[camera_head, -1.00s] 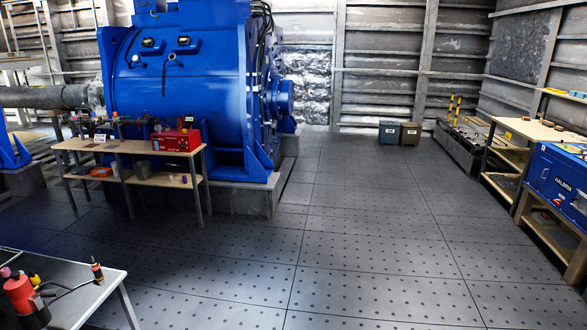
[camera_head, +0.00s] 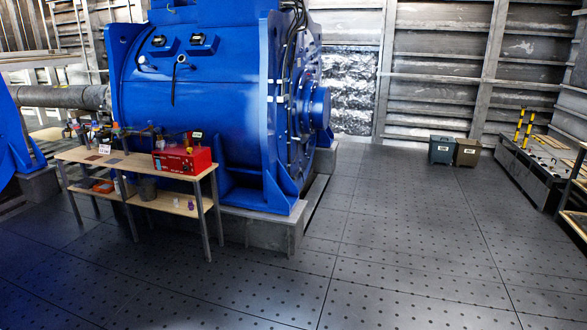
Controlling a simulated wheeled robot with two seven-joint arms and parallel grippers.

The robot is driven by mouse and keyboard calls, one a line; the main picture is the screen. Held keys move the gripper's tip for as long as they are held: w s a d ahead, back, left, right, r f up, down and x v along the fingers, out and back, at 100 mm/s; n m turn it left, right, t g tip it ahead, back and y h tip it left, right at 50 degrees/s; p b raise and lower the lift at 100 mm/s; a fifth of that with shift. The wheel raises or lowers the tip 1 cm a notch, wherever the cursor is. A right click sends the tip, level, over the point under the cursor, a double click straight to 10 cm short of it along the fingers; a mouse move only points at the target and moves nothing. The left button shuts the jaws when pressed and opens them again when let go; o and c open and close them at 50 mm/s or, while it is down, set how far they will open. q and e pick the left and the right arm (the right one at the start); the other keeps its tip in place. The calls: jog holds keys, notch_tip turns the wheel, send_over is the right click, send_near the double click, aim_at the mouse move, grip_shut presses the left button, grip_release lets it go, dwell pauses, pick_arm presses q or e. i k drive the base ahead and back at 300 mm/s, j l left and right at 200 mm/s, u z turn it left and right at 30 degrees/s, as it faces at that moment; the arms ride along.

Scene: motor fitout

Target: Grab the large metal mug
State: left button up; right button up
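A wooden-topped bench (camera_head: 131,165) stands in front of the blue motor, left of centre. A dark grey, cup-like container (camera_head: 147,189) stands on its lower shelf; it is too small to tell whether it is the large metal mug. No other thing in view can be made out as the mug. Neither of my grippers is in view.
A red box (camera_head: 182,160) and several small items are on the bench top. The big blue motor (camera_head: 205,105) stands behind it. Two bins (camera_head: 441,150) stand by the back wall. The dark floor (camera_head: 400,255) in front and right is clear.

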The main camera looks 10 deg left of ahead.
aim_at(147, 188)
jog(key=i+j+u, duration=0.2)
jog(key=i+u, duration=0.2)
jog(key=i, duration=0.3)
jog(key=i+u, duration=0.4)
jog(key=i, duration=0.25)
jog(key=i+l+u, duration=0.2)
jog(key=i+u, duration=0.2)
jog(key=i, duration=0.3)
jog(key=i+u, duration=0.25)
jog(key=i, duration=2.15)
jog(key=i+j+z, duration=0.2)
jog(key=i, duration=0.2)
jog(key=i+j+z, duration=0.2)
jog(key=i, duration=0.2)
